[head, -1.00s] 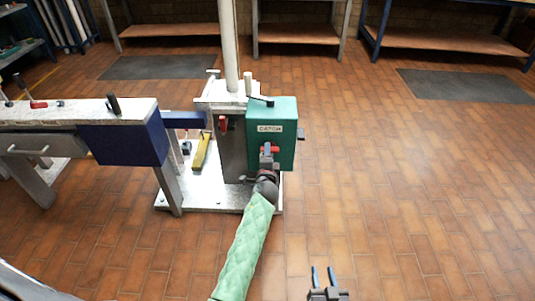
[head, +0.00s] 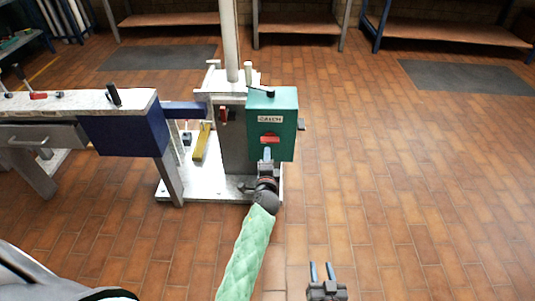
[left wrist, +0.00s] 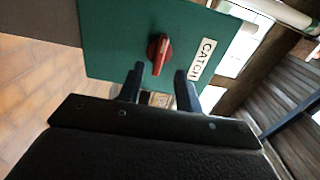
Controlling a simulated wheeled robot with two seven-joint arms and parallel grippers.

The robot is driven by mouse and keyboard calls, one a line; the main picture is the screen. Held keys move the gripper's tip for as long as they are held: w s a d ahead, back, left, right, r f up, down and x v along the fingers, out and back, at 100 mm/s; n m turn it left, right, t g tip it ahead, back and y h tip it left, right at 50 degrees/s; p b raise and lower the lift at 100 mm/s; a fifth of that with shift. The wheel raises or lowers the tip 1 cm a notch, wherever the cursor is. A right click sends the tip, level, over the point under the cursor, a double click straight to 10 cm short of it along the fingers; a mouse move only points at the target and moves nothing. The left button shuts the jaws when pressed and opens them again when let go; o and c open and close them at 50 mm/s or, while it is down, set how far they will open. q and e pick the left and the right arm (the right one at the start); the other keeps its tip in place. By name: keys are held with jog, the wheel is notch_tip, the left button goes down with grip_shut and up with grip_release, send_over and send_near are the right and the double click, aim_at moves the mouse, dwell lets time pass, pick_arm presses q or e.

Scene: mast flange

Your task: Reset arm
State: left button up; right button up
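A green box (head: 284,107) labelled CATCH stands on the mast base, with a red knob (head: 270,138) on its front. In the head view the knob's bar lies roughly level. In the left wrist view the red knob (left wrist: 160,53) shows just beyond the fingertips. My left gripper (head: 267,157), on the green-sleeved arm, is just below and in front of the knob. In the left wrist view its two fingers (left wrist: 159,76) are apart with nothing visibly held between them. My right gripper (head: 322,272) is open and empty over the floor at the lower middle.
A pale mast (head: 229,40) rises behind the box. A blue arm (head: 186,109) runs from the bench (head: 60,102) at left to the mast stand. A red lever (head: 223,116) sits left of the box. The tiled floor (head: 410,180) at right is clear.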

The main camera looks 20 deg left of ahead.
jog(key=shift+w+r, duration=0.4)
jog(key=shift+w, duration=0.05)
